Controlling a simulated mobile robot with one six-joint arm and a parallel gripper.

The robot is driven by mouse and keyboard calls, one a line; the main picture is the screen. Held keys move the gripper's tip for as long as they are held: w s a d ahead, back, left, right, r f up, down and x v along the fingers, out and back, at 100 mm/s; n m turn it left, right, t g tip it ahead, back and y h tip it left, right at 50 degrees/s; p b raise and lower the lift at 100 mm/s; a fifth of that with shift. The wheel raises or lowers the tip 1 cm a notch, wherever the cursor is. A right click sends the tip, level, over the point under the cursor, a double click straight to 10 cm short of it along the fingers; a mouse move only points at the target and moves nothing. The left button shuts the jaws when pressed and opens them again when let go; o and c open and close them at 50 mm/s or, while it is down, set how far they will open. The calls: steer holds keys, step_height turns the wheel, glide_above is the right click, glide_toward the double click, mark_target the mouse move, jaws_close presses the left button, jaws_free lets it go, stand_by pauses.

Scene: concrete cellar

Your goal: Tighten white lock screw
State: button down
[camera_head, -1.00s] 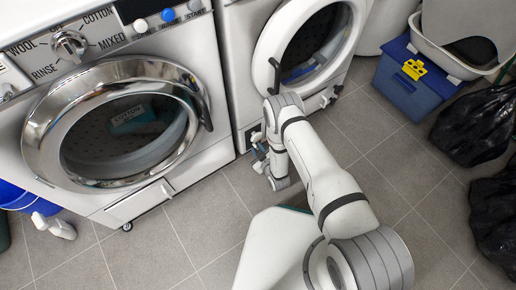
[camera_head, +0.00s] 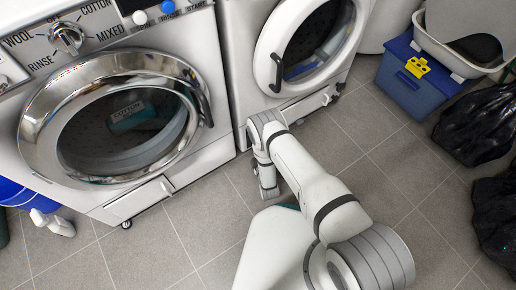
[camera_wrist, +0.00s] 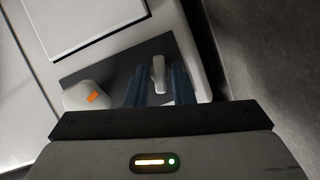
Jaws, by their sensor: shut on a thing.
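In the wrist view the white lock screw (camera_wrist: 159,73) shows as a narrow upright white grip in front of a dark recessed panel (camera_wrist: 118,72). The two blue fingers of my gripper (camera_wrist: 156,86) stand on either side of it, shut on it. Its lower part is hidden between the fingers. A white rounded part with an orange mark (camera_wrist: 86,96) sits to the left, apart from the fingers. In the head view my arm reaches down to the lower left corner of the right washing machine (camera_head: 240,70); the fingers and screw are hidden there.
The left washing machine (camera_head: 172,165) stands close beside, its round door shut. The right machine's door has a dark handle (camera_head: 276,73). A blue box (camera_head: 412,85) and black bags (camera_head: 478,125) stand at right.

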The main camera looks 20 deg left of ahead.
steer(key=shift+f+n+t, duration=0.1)
steer(key=shift+n+t, duration=0.2)
steer(key=shift+n, duration=0.2)
steer(key=c, duration=1.5)
jaws_free()
